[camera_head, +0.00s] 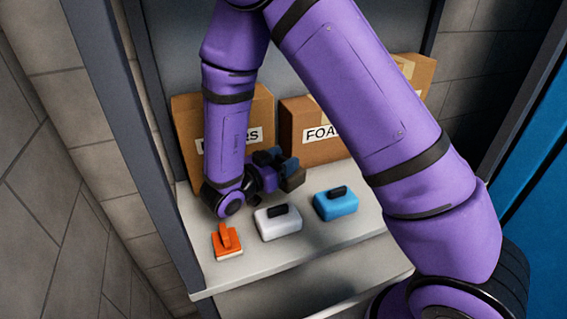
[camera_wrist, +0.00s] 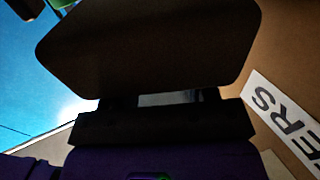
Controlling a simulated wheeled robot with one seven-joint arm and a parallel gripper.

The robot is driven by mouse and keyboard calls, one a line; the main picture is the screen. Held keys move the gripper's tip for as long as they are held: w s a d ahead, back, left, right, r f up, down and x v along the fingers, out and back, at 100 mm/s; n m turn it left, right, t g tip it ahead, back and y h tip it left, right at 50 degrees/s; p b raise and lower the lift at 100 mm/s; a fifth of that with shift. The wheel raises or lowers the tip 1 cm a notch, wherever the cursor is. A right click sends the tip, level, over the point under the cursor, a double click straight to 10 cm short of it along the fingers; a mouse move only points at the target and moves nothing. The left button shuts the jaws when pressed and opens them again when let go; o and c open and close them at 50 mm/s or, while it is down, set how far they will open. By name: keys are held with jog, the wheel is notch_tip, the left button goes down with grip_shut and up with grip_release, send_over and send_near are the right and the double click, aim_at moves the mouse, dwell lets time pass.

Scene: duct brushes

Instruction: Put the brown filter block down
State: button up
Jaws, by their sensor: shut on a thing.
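The brown filter block (camera_head: 293,179) is in my gripper (camera_head: 277,166), above the grey shelf and in front of the cardboard boxes. In the wrist view the block (camera_wrist: 150,45) is a large dark shape filling the upper middle, with the dark jaws (camera_wrist: 165,108) shut on it from below. The head view shows only a small part of the block beside the jaws. I cannot tell how far its underside is from the shelf.
The shelf (camera_head: 235,277) holds an orange brush (camera_head: 227,243), a white block (camera_head: 278,224) and a blue block (camera_head: 336,205), both with black handles. Two labelled cardboard boxes (camera_head: 185,120) (camera_head: 312,151) stand behind. The shelf's front strip is bare. A grey post stands left.

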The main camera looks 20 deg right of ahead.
jog(key=shift+f, duration=0.5)
jog(key=shift+f, duration=0.2)
jog(key=shift+s+f, duration=0.1)
jog(key=shift+s+f, duration=0.15)
jog(key=shift+f, duration=0.15)
jog(key=o, duration=0.9)
jog(key=shift+r, duration=0.25)
jog(key=shift+a+r, duration=0.15)
jog(key=shift+a, duration=0.05)
jog(key=v, duration=0.7)
jog(key=shift+r, duration=0.15)
